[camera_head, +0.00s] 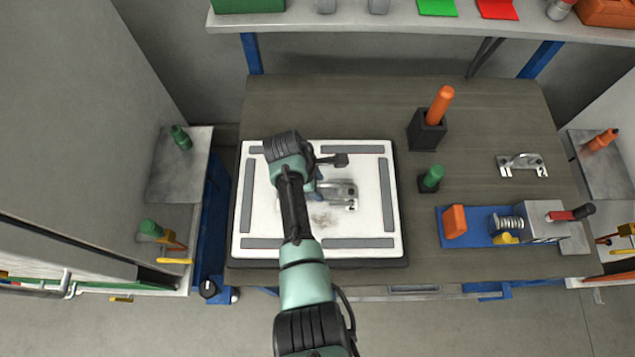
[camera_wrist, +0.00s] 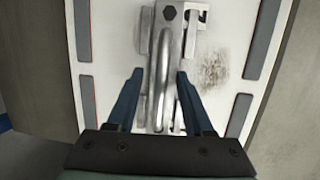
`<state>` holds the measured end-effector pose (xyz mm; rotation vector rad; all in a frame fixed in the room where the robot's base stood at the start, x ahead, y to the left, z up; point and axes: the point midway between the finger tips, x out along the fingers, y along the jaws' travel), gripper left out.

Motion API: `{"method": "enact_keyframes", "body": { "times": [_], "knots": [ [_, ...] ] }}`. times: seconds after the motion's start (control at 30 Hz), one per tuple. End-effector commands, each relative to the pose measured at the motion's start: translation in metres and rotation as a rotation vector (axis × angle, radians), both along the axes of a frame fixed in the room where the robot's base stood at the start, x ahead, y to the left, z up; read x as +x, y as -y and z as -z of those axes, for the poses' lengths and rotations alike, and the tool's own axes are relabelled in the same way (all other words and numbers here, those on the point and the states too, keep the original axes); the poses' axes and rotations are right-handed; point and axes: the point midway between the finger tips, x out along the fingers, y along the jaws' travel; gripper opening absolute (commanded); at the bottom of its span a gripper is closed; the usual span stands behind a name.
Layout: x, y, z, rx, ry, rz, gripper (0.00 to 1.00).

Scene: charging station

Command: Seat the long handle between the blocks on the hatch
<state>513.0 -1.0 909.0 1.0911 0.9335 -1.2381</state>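The hatch (camera_head: 280,230) is a white square panel with grey strips along its edges, lying on the table. In the wrist view it is the white surface (camera_wrist: 105,50) below my gripper. A long grey metal handle (camera_wrist: 159,75) lies over the hatch, running up the wrist view beside a slanted metal piece. Metal blocks (camera_wrist: 194,25) with a dark hook mark show near its far end. My gripper (camera_wrist: 160,75) has its two blue fingers apart, straddling the handle; firm contact is not visible. In the head view my arm hides part of the handle (camera_head: 343,194).
A second metal handle piece (camera_head: 522,164) lies at the table's right. A black holder with an orange peg (camera_head: 440,104), a green-topped peg (camera_head: 432,177) and a blue fixture (camera_head: 470,226) stand right of the hatch. The table (camera_head: 320,105) behind the hatch is clear.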

Motion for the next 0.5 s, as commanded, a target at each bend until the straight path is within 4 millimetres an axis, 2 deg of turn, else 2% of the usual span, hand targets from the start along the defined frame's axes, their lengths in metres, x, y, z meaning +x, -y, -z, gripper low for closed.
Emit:
{"method": "enact_keyframes", "body": {
  "times": [0.27,0.5],
  "knots": [
    [-0.001,-0.001,-0.003,0.000,0.000,0.000,0.52],
    [-0.003,-0.009,-0.033,0.001,0.004,0.000,0.52]
  ]
}}
